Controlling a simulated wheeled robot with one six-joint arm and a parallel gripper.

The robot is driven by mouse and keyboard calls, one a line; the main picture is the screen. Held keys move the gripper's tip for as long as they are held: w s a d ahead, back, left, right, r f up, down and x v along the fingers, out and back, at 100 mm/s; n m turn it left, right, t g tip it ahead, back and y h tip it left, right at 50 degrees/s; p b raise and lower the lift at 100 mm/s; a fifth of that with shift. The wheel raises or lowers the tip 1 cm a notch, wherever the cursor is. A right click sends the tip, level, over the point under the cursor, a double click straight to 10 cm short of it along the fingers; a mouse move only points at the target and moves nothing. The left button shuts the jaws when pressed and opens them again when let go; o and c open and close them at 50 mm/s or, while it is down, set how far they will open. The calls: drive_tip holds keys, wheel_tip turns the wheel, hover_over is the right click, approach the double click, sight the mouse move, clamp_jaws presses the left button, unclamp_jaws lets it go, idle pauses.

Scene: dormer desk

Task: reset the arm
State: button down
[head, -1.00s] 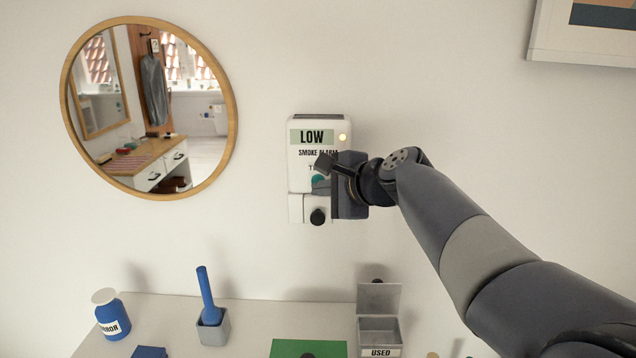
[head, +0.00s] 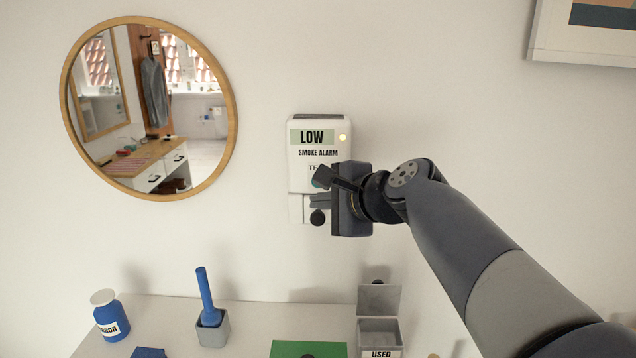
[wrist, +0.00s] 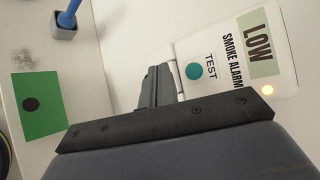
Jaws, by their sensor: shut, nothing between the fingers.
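My gripper (head: 318,188) is in front of the lower part of a white smoke alarm (head: 308,172) on the wall. Its fingers are shut and empty, and they also show in the wrist view (wrist: 158,87). The alarm has a label reading "LOW" (head: 311,137), a lit amber lamp (head: 342,137) and the words "SMOKE ALARM". In the wrist view its teal round TEST button (wrist: 194,71) is in clear sight beside the fingers. I cannot tell whether the fingers touch the alarm.
A round mirror (head: 232,110) hangs to the left and a framed picture (head: 580,45) at top right. The shelf below bears a blue jar (head: 110,312), a grey cup (head: 214,332) with a blue handle, a green mat (head: 290,348) and an open "USED" box (head: 380,330).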

idle(0.3)
drive_tip(key=shift+s, duration=1.95)
drive_tip(key=shift+a, duration=0.1)
